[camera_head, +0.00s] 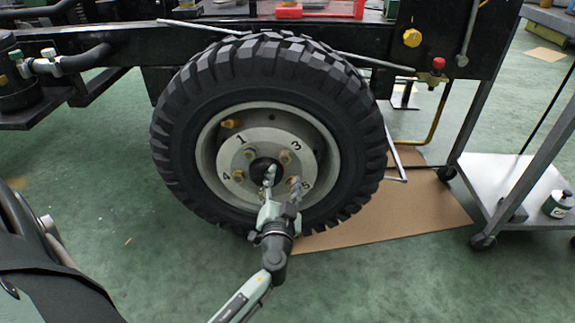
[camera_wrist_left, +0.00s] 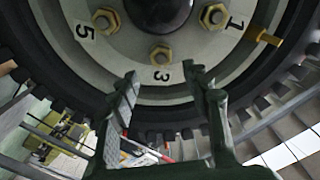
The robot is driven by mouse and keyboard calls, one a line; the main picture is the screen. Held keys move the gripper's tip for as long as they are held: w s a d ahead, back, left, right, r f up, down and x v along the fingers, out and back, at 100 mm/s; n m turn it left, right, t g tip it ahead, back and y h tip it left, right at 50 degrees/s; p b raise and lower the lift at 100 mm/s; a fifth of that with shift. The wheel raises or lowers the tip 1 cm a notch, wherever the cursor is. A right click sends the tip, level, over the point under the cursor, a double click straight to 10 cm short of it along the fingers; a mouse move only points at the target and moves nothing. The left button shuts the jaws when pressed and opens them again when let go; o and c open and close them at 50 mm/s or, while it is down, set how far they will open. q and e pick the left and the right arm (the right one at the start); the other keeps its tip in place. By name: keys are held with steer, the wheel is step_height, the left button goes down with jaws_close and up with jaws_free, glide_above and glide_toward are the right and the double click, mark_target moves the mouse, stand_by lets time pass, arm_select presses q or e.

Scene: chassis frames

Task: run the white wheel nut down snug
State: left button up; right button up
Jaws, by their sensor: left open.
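The wheel hub (camera_head: 270,142) is a pale disc with numbers by its nuts, inside a big black tyre (camera_head: 176,123). Brass-coloured nuts show near 1 (camera_head: 250,154), 3 (camera_head: 284,157) and 4 (camera_head: 239,175); no nut stands out as white. In the left wrist view, nuts sit by 5 (camera_wrist_left: 105,19), 3 (camera_wrist_left: 161,55) and 1 (camera_wrist_left: 213,15). My left gripper (camera_head: 281,184) is in front of the lower hub, partly covering its centre and the area near 5. Its fingers (camera_wrist_left: 162,80) are open and empty, with nut 3 between and beyond the tips. My right gripper is out of view.
A brass valve (camera_head: 230,124) sticks out at the rim's upper left. A black chassis rail (camera_head: 110,42) runs above the wheel.

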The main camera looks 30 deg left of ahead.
mark_target(285, 160)
arm_select(q)
steer(key=x, duration=0.6)
steer(key=shift+w+a, duration=0.15)
steer(key=shift+w, duration=0.05)
